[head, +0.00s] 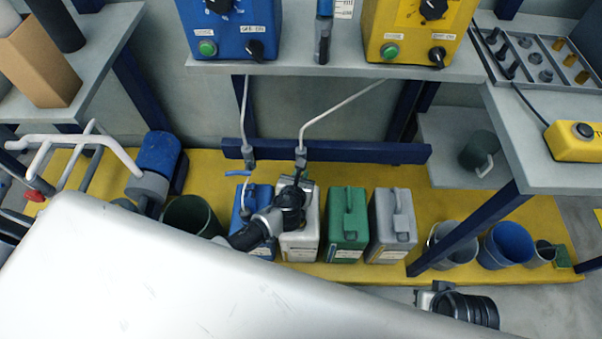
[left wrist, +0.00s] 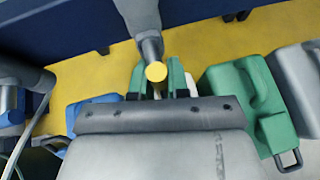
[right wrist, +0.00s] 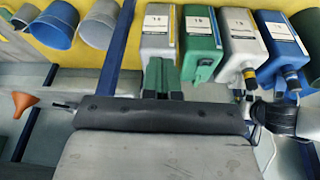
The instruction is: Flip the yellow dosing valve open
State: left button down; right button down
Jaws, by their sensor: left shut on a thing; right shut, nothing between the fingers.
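The yellow dosing valve (head: 300,156) sits at the lower end of the right-hand white pipe, above the white canister. In the left wrist view, its grey body ends in a round yellow face (left wrist: 156,73) close to my fingers. My left gripper (head: 299,181) is at this valve, shut on its lever. The lever is mostly hidden by the gripper, so its angle cannot be told. In the left wrist view, the green fingers (left wrist: 157,82) show just beneath the yellow face. My right gripper (right wrist: 162,74) is shut and empty, low and away from the valve, in front of the canisters.
The blue valve (head: 248,158), with a blue lever (head: 238,173), hangs left of the yellow one. Blue, white (head: 299,243), green (head: 346,225) and grey (head: 391,226) canisters stand below on the yellow platform (head: 480,215). A navy rail (head: 370,153) runs behind the valves. Buckets (head: 506,245) stand at right.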

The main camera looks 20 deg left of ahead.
jog(key=shift+f, duration=0.1)
pick_arm(q)
jog(key=c, duration=1.1)
grip_release()
jog(key=shift+s, duration=0.1)
jog(key=p+v, duration=0.4)
jog(key=v, duration=0.6)
jog(key=shift+s, duration=0.3)
pick_arm(e)
notch_tip(320, 180, down, 13)
jog(key=s, duration=0.2)
jog(key=shift+f+g, duration=0.2)
jog(key=shift+g, duration=0.2)
pick_arm(q)
jog(key=shift+r, duration=0.1)
pick_arm(e)
jog(key=shift+w, duration=0.1)
